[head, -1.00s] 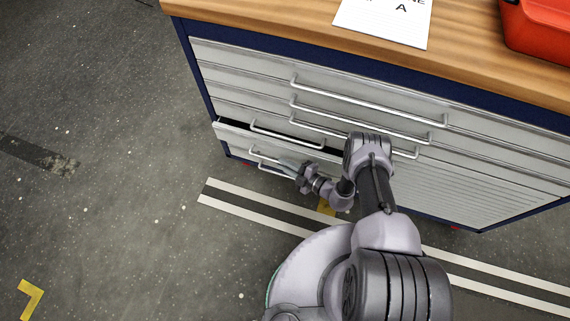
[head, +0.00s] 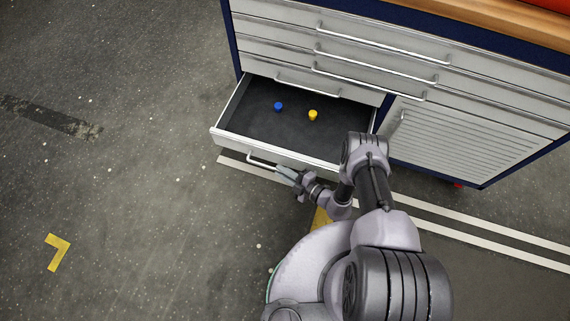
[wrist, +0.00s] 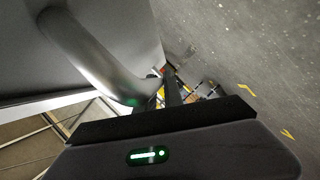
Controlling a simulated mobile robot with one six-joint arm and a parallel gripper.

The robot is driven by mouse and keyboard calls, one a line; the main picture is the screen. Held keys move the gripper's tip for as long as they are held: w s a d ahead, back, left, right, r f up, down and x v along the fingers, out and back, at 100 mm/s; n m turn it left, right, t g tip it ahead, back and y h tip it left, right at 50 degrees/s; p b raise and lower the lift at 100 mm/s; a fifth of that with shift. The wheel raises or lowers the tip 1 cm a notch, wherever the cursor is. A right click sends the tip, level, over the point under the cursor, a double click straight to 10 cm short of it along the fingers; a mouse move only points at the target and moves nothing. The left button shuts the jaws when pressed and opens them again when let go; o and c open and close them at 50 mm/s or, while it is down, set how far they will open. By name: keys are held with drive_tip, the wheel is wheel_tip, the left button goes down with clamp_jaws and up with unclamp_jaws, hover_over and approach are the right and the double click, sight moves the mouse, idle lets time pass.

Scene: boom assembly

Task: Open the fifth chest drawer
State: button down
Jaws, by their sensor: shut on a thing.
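The fifth chest drawer (head: 228,135) is pulled far out at the lower left of the chest in the head view. Its dark inside holds a small blue piece (head: 278,106) and a small yellow piece (head: 313,115). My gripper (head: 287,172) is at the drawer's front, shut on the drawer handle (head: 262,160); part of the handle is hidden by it. In the wrist view the metal handle (wrist: 92,58) curves down to my dark gripper (wrist: 165,115), beside the grey drawer front (wrist: 45,50). The fingertips are hard to make out there.
The other drawers above are shut, with long bar handles (head: 375,45) and a shorter one (head: 308,86). A shut ribbed door (head: 460,145) is right of the open drawer. Open floor (head: 130,200) lies to the left, with painted stripes (head: 470,241) in front of the chest.

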drive_tip(key=shift+s+a, duration=0.3)
drive_tip(key=shift+s, duration=0.55)
drive_tip(key=shift+s+a, duration=0.3)
drive_tip(key=shift+s, duration=0.5)
drive_tip(key=shift+s+a, duration=0.3)
drive_tip(key=shift+s, duration=0.55)
drive_tip(key=c, duration=1.5)
unclamp_jaws()
drive_tip(key=p+v, duration=0.3)
drive_tip(key=v, duration=1.4)
drive_tip(key=shift+s+d+r+p, duration=0.1)
drive_tip(key=shift+s+d+p, duration=0.05)
drive_tip(key=shift+p, duration=0.15)
